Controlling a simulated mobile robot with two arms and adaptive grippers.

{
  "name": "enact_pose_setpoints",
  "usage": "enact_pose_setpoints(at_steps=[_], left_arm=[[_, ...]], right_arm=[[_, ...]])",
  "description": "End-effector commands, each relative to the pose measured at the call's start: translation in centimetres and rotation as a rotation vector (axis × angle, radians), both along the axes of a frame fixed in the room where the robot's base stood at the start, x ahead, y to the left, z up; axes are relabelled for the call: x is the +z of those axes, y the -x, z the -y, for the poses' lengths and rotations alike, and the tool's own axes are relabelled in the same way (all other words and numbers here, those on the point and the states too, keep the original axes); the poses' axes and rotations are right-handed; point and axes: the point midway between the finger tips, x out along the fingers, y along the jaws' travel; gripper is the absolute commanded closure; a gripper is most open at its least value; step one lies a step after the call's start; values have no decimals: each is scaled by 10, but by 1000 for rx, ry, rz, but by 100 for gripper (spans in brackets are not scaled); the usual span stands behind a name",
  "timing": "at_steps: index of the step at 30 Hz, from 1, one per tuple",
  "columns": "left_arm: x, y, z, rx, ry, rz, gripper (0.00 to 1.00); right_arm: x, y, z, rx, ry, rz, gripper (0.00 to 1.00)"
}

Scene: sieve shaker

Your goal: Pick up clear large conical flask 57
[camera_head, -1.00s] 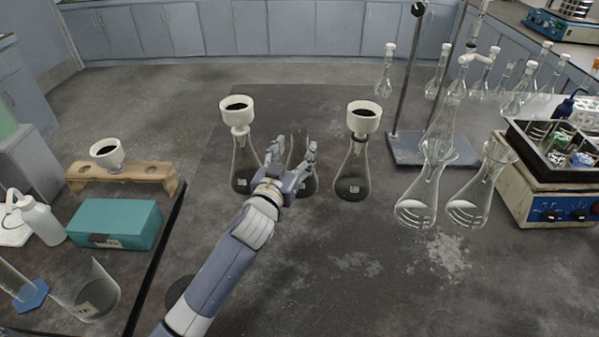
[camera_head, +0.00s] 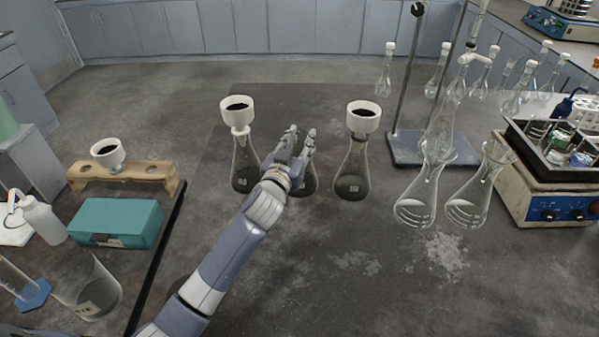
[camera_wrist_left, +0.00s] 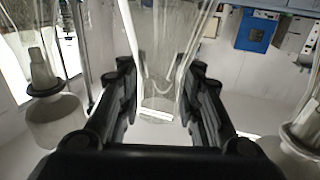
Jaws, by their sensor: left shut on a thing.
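A clear conical flask (camera_head: 307,186) without a funnel stands on the dark bench between two funnel-topped flasks. My left gripper (camera_head: 300,143) covers its neck and upper part in the head view. In the left wrist view, clear glass of the flask (camera_wrist_left: 165,50) stands between the two black fingers of my left gripper (camera_wrist_left: 162,72). The gripper is shut on it. Whether the flask's base touches the bench is hard to tell. My right gripper is not in view.
Flasks with white funnels stand close on the left (camera_head: 243,168) and right (camera_head: 352,172). Two empty conical flasks (camera_head: 416,205) (camera_head: 468,205) and a stand base (camera_head: 405,150) are further right. A teal box (camera_head: 117,223) sits at left. The front bench is clear.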

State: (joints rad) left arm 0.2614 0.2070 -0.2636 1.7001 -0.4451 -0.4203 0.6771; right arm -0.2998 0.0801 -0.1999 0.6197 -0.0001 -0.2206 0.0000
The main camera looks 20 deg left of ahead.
Motion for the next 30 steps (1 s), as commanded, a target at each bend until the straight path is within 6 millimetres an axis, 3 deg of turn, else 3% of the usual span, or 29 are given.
enact_pose_setpoints(at_steps=[14, 30], left_arm=[[4, 0, 0, 0, 0, 3, 100], [36, 7, 2, -2, 1, 3, 100]], right_arm=[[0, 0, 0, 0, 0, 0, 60], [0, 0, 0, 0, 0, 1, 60]])
